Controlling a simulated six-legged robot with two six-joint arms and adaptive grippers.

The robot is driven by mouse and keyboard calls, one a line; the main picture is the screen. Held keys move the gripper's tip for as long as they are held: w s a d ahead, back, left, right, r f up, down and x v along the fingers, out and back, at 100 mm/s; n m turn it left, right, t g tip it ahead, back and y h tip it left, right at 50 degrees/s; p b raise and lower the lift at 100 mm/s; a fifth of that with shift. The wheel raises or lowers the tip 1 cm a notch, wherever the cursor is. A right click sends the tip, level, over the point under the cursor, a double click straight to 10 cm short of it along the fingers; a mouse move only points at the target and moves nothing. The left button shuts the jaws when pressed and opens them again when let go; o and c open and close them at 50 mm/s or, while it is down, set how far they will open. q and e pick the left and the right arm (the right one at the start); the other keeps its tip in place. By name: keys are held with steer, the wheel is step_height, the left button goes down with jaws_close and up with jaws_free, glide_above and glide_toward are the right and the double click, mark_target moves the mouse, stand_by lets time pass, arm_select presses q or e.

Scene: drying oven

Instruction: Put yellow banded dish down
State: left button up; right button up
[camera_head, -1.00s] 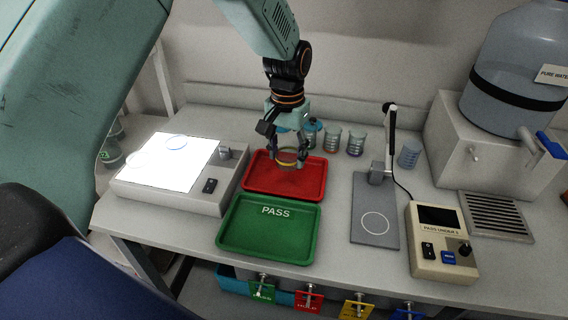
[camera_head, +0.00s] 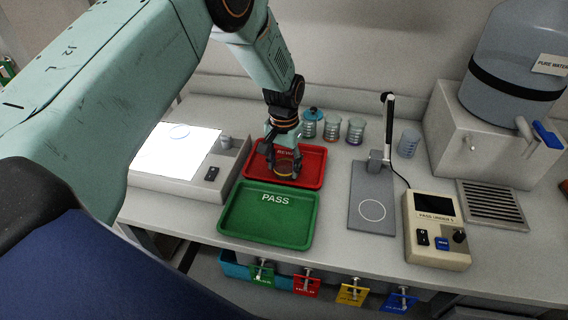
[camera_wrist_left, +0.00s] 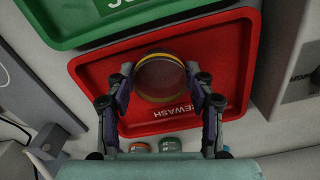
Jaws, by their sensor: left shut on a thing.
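The yellow banded dish (camera_head: 285,168) is a small round clear dish with a yellow rim band. My left gripper (camera_head: 284,171) is shut on it, with a finger on each side, over the red REWASH tray (camera_head: 312,165). The wrist view shows the dish (camera_wrist_left: 160,77) between the two fingertips (camera_wrist_left: 160,88), above the red tray (camera_wrist_left: 120,65). I cannot tell whether the dish touches the tray floor. The green PASS tray (camera_head: 268,226) lies in front of the red one and is empty. My right gripper is not in view.
Several beakers (camera_head: 332,130) stand behind to the right. A grey stand (camera_head: 372,200) and a meter box (camera_head: 437,230) are at the right.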

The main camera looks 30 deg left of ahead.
mark_target(283, 165)
arm_select(q)
steer(key=shift+w+a+f, duration=0.15)
steer(key=shift+a+f, duration=0.1)
steer(key=shift+a, duration=0.1)
steer(key=shift+d, duration=0.25)
steer(key=o, duration=1.2)
steer(key=shift+a+f, duration=0.2)
steer(key=shift+d+r, duration=0.2)
steer(key=shift+r, duration=0.15)
step_height(283, 165, up, 12)
steer(key=shift+a, duration=0.15)
